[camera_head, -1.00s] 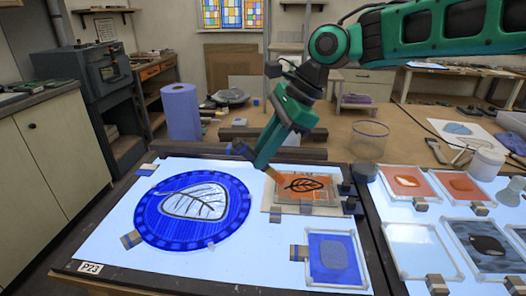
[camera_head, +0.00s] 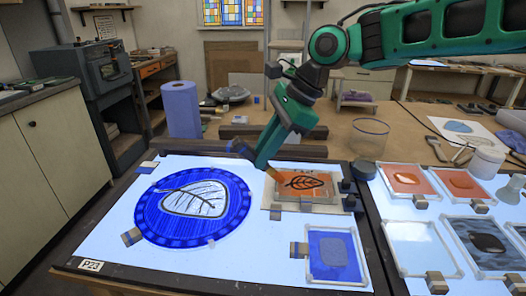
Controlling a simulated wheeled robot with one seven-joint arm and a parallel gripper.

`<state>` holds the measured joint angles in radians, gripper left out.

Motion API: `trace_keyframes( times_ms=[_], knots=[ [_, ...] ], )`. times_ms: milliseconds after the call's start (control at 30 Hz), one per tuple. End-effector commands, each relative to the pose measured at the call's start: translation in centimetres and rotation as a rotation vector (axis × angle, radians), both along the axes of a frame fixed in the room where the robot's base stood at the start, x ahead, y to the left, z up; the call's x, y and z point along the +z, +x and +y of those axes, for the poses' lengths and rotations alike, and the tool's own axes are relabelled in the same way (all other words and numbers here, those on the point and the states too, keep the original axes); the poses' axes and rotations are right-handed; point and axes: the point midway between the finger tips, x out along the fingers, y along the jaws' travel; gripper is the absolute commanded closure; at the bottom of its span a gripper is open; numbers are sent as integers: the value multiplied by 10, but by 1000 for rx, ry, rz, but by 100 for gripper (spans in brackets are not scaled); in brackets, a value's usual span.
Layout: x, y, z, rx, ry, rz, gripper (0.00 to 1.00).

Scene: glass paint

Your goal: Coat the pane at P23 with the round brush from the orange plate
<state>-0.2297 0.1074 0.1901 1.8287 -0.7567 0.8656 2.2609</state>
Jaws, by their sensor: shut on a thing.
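The pane with the P23 tag (camera_head: 90,265) beside it is a round blue disc (camera_head: 150,215) with a pale leaf and dark veins. It lies on the lit table at the left. The orange plate (camera_head: 322,182), with a black leaf drawing, lies to its right on a pale sheet. My gripper (camera_head: 262,163) is over the table between the two, closer to the orange plate. It is shut on a brush (camera_head: 273,173), whose brown end shows low beside the plate's left edge. The bristles are too small to make out, and I cannot tell whether they touch.
A small blue pane (camera_head: 318,268) in a pale frame lies at the front right of this table. A second lit table holds several framed panes (camera_head: 410,240). A blue paper roll (camera_head: 181,110) stands at the back left.

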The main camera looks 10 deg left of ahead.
Motion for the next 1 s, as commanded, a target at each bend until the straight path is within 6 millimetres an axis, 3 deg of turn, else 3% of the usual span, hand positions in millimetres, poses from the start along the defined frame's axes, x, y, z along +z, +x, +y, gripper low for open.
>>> trace_keyframes(
  times_ms=[1000],
  knots=[
    [-1,1,-46,-3,-1,1,100]
  ],
)
